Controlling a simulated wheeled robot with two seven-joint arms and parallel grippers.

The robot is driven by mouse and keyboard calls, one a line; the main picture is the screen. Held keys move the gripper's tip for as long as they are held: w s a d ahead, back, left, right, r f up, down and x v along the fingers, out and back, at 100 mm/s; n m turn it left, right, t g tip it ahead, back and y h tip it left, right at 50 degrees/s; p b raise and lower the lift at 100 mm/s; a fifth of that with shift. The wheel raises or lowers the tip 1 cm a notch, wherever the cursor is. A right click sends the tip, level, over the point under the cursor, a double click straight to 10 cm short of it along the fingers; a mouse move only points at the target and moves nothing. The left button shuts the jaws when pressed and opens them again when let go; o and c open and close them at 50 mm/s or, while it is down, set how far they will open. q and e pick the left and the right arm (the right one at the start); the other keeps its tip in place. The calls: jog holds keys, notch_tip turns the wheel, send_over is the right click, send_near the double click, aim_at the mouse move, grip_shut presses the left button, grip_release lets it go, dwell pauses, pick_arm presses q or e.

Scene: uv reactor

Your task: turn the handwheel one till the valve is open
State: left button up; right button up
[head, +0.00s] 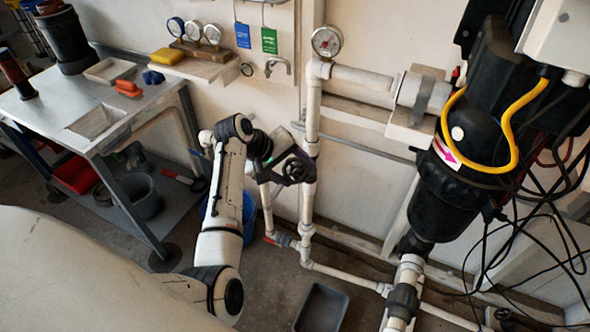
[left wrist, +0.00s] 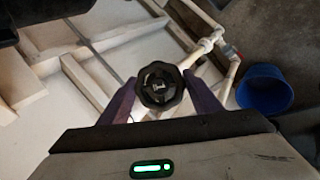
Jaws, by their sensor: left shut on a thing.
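The handwheel (left wrist: 160,86) is a round black knob with a scalloped rim, facing the camera in the left wrist view. In the head view the dark handwheel (head: 296,168) sits by the white vertical pipe, partly covered by my gripper. My left gripper (head: 286,166) is at the wheel. In the left wrist view its two purple fingers (left wrist: 159,103) lie on the left and right sides of the wheel's rim, shut on it. Whether the valve is open cannot be told. My right gripper is not in view.
A pressure gauge (head: 326,41) tops the vertical pipe. A black reactor housing (head: 450,190) with yellow and black cables hangs at the right. A metal workbench (head: 60,110) stands at the left. A blue bucket (left wrist: 264,88) and a grey tray (head: 321,308) are on the floor.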

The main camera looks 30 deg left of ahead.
pick_arm(q)
jog(key=n+t, duration=0.1)
jog(key=n, duration=0.1)
jog(key=n+t+h, duration=0.1)
jog(key=n, duration=0.2)
jog(key=shift+s+f, duration=0.1)
jog(key=n+t, duration=0.1)
jog(key=n, duration=0.4)
jog(key=shift+d+t, duration=0.1)
jog(key=shift+t, duration=0.3)
jog(key=o, duration=1)
